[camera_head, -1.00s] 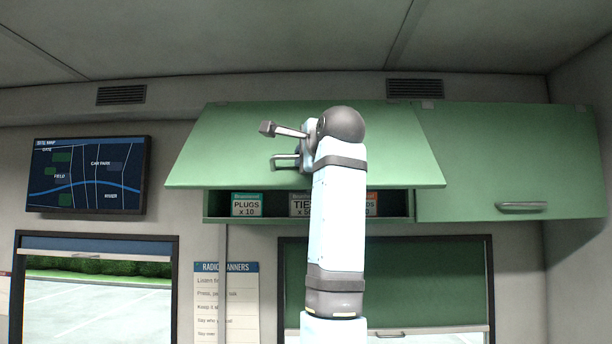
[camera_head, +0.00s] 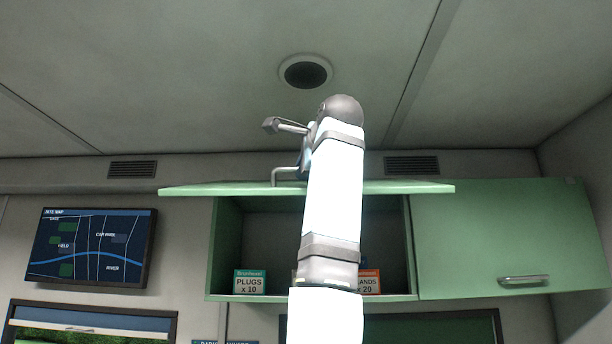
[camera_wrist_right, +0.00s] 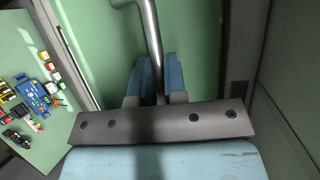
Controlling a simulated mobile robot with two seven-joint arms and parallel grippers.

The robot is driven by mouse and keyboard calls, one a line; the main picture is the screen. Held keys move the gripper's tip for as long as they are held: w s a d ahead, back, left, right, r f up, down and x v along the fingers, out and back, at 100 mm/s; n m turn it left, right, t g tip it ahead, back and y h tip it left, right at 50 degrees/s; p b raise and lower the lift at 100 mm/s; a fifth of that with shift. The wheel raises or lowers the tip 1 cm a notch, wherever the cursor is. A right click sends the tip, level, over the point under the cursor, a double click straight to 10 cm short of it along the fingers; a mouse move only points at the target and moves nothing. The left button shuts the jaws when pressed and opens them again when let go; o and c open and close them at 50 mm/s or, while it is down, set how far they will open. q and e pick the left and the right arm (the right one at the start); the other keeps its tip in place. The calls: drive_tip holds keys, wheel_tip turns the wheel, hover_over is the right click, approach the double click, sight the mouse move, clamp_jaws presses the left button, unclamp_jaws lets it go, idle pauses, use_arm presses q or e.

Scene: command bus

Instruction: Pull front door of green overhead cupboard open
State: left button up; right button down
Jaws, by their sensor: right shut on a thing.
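The green overhead cupboard (camera_head: 411,245) has its front door (camera_head: 220,189) swung up, seen nearly edge-on and about level. Its interior shows below the door. The door's metal handle (camera_head: 282,178) is on the upper side in the head view. The handle also shows in the wrist view (camera_wrist_right: 151,28) against the green door panel (camera_wrist_right: 100,50). My right gripper (camera_wrist_right: 160,78) has its blue fingers shut on the handle. In the head view it is mostly hidden behind my arm. My left gripper is not in view.
Inside the cupboard stand a PLUGS box (camera_head: 250,283) and an orange-topped box (camera_head: 370,282); my arm covers the middle. A closed green cupboard (camera_head: 500,240) adjoins on the right. The ceiling (camera_head: 220,80) lies above. In the wrist view, a green surface (camera_wrist_right: 22,50) carries several small items.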

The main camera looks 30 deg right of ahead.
drive_tip(key=shift+d+r, duration=0.1)
drive_tip(key=c, duration=1.3)
unclamp_jaws()
drive_tip(key=shift+c, duration=0.2)
drive_tip(key=shift+o, duration=0.7)
drive_tip(key=shift+w+d, duration=0.15)
drive_tip(key=shift+w, duration=0.1)
drive_tip(key=shift+s, duration=0.1)
drive_tip(key=shift+s, duration=0.3)
drive_tip(key=b+v, duration=0.4)
drive_tip(key=v, duration=0.9)
drive_tip(key=shift+b, duration=0.35)
